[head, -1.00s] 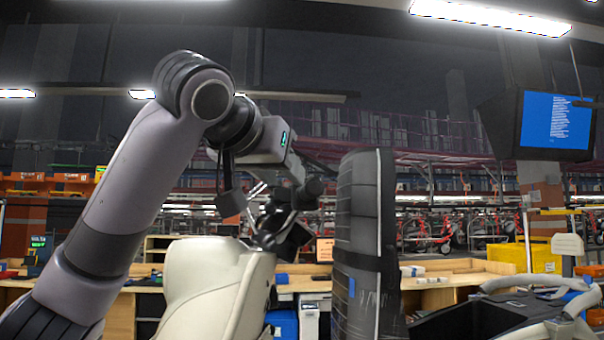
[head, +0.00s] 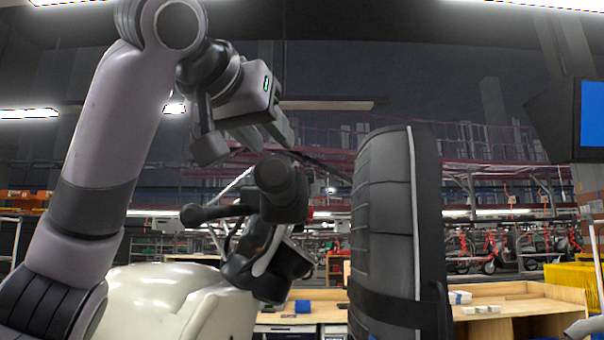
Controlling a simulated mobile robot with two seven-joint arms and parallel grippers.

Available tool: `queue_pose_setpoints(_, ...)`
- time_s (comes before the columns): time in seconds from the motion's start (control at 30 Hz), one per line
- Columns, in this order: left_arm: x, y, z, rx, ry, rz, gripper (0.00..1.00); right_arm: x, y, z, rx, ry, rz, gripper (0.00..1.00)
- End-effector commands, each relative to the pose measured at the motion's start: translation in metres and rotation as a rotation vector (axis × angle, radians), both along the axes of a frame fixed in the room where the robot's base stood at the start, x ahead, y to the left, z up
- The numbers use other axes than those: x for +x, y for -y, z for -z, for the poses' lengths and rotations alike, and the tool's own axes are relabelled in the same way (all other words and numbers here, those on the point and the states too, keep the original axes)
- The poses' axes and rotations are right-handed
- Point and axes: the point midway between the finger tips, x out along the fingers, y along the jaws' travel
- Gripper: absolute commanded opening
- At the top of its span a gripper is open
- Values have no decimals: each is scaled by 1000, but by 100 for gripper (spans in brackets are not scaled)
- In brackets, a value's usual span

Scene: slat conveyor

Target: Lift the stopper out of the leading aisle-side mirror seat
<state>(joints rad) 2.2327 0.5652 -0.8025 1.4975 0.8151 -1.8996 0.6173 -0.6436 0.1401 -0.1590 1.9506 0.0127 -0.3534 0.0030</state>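A scooter with a cream body (head: 165,300) stands in front of me at lower left in the head view. Its dark handlebar end (head: 280,183) and a black lever (head: 212,213) show above the body. My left gripper (head: 272,136) is just above and behind the handlebar end. Its fingertips are mostly hidden there, so I cannot tell whether they are open or shut, or whether they touch anything. I cannot make out the stopper or the mirror seat. My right gripper is out of view.
A tall black padded piece with a strap, seemingly a raised seat (head: 388,215), stands close to the right of the handlebar. Behind are a wooden bench (head: 520,300), a yellow crate (head: 575,287), red scooters (head: 493,250) and a wall screen (head: 592,115).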

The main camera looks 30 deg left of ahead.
Motion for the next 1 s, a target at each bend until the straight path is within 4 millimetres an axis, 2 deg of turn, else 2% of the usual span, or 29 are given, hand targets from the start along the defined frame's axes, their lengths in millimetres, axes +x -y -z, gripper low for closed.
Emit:
queue_pose_setpoints(0.27, 20, -4, 2, 0, -1, -1, 39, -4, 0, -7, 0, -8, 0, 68)
queue_pose_setpoints(0.6, 64, -14, 11, 1, -2, -1, 39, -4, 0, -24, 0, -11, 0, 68)
queue_pose_setpoints(0.9, 69, -15, 14, 0, 1, 1, 39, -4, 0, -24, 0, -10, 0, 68)
queue_pose_setpoints(0.93, 69, -15, 14, 0, 1, 1, 33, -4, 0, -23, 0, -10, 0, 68)
queue_pose_setpoints(1.0, 69, -14, 13, 0, 1, 1, 10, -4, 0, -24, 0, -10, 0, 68)
